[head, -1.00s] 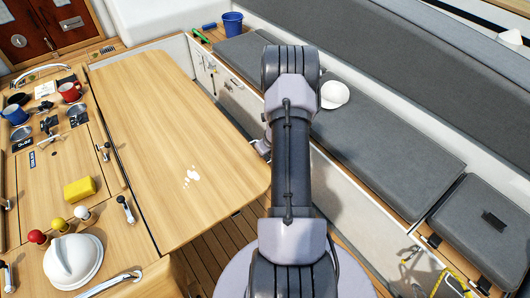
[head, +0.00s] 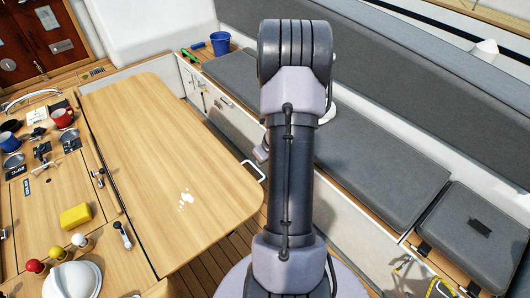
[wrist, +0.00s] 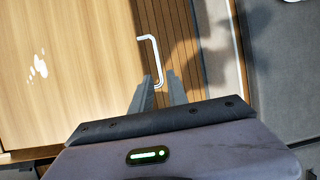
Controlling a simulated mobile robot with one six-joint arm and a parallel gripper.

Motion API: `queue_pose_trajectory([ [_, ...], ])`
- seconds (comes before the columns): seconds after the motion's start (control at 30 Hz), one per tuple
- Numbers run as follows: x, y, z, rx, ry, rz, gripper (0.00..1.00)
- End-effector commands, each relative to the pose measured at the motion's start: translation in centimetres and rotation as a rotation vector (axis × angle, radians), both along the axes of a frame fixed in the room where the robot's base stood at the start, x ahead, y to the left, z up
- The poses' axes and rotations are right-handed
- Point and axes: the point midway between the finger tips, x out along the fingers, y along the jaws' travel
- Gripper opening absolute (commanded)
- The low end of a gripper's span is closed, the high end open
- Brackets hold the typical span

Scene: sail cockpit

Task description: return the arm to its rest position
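My arm rises through the middle of the head view, its links upright and its upper joint high in front of the bench.
Mugs, a yellow sponge (head: 76,216) and a white dome (head: 73,281) crowd the far left. Grey cushions (head: 380,165) line the right. A blue bucket (head: 220,43) stands behind.

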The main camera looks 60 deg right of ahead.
Motion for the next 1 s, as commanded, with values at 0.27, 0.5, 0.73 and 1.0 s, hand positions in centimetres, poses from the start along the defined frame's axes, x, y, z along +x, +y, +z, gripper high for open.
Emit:
queue_pose_trajectory([
  [0.27,-0.8,0.4,2.1,0.000,0.000,-0.001,0.20],
  [0.5,-0.8,0.4,2.0,0.000,0.000,-0.001,0.20],
  [0.73,2.3,2.6,3.5,-0.055,-0.019,0.172,0.20],
  [1.0,10.2,26.4,11.4,-0.494,-0.090,1.422,0.20],
])
